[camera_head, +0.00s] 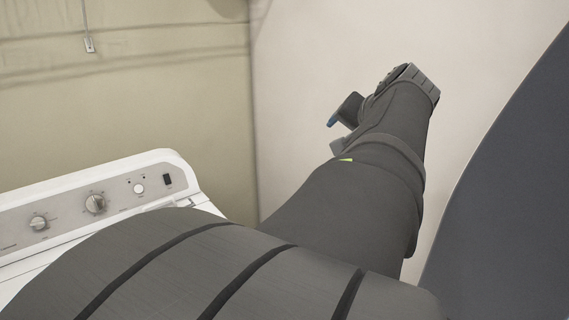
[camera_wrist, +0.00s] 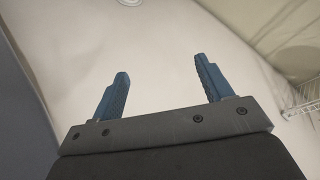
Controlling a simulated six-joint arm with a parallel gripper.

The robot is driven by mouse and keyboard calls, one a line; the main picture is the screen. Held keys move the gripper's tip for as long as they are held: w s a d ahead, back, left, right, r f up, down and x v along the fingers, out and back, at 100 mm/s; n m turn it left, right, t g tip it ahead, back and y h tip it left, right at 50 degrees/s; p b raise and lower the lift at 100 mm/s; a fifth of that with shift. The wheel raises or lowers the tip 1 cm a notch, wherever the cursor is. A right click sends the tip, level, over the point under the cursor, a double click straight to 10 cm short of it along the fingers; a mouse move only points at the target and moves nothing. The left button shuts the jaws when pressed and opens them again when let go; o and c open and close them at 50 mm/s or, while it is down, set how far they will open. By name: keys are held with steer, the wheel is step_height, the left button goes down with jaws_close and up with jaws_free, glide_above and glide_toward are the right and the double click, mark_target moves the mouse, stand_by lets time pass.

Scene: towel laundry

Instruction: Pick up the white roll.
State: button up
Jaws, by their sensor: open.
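The white roll is not in either view. My gripper (camera_wrist: 160,75) shows in the wrist view with its two blue fingers set well apart, open and empty. The rest of the gripper is hidden there behind the wrist.
A white washing machine (camera_head: 180,161) with knobs stands at the lower left in the head view, partly covered by my arm. A beige wall (camera_head: 150,100) is behind it. A white wire rack (camera_wrist: 304,103) shows at the right edge of the wrist view.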

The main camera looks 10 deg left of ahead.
steer(key=a+f+n+g+y, duration=0.1)
steer(key=a+f+n+g, duration=0.3)
steer(key=a, duration=0.6)
steer(key=a+f+n+g, duration=0.3)
steer(key=a+f+n, duration=0.35)
steer(key=a, duration=0.45)
steer(key=s+a+f+n+g+h, duration=0.2)
steer(key=s+a+f+n, duration=0.25)
steer(key=a, duration=0.35)
steer(key=s+a+f+n+g+h, duration=0.1)
steer(key=s+a+f+n+h, duration=0.15)
steer(key=s+a+n, duration=0.45)
steer(key=shift+y, duration=0.25)
steer(key=shift+w+a+f, duration=0.25)
steer(key=shift+w+f, duration=0.2)
steer(key=shift+f, duration=2.6)
steer(key=shift+w+a+f, duration=0.2)
steer(key=shift+w+f, duration=0.25)
steer(key=shift+f, duration=2.65)
steer(key=shift+w+a+f, duration=0.25)
steer(key=shift+w+f, duration=0.2)
steer(key=shift+f, duration=2.6)
steer(key=c, duration=1.1)
